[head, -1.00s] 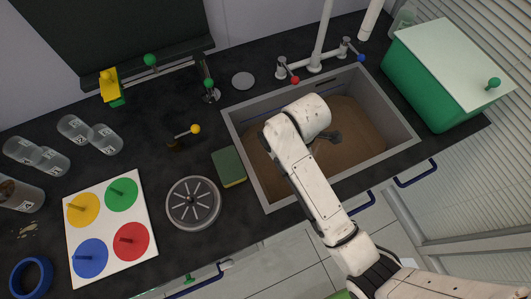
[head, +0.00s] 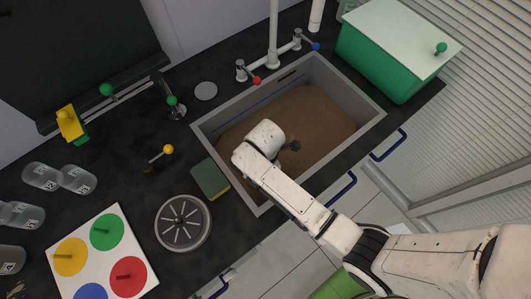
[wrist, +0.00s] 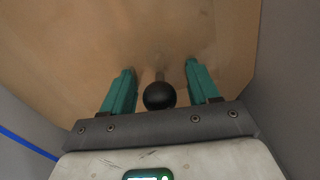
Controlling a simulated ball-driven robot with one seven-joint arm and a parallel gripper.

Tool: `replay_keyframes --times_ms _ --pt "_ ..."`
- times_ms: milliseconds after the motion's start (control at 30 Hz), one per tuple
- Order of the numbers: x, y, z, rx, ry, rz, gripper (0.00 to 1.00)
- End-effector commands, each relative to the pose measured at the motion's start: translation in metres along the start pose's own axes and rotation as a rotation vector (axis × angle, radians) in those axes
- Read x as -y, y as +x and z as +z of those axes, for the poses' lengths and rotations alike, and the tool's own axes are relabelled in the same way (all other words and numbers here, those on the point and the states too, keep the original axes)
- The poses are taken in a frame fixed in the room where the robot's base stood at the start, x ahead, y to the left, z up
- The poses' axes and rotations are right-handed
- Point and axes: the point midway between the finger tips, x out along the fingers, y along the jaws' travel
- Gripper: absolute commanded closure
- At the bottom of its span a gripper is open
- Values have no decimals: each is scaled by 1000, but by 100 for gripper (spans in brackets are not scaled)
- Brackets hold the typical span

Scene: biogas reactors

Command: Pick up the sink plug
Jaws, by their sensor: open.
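The sink plug shows in the wrist view as a black ball knob (wrist: 160,96) on a thin stem that fades into the brown sink contents. I take this to be the plug; its lower part is hidden. My gripper (wrist: 159,67) is open, with one teal finger on each side of the knob and a small gap on both sides. The knob sits close to the palm. In the head view, the end of my arm is over the left part of the grey sink (head: 364,122), where my own arm hides much of what lies below.
A green sponge (head: 211,179) and a round metal strainer (head: 183,223) lie left of the sink. Taps with a red knob (head: 257,80) and a blue knob (head: 315,47) stand behind it. A green box (head: 380,65) stands at right. Grey sink walls flank my gripper.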

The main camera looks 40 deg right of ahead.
Motion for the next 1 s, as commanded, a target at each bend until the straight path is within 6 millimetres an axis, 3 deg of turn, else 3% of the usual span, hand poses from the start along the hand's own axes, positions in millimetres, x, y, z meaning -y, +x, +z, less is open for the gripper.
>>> replay_keyframes --times_ms 100,367,1000 --pt "0 9 0 0 0 0 40" --pt "0 10 0 -1 0 1 42" --pt "0 10 0 0 0 1 100"
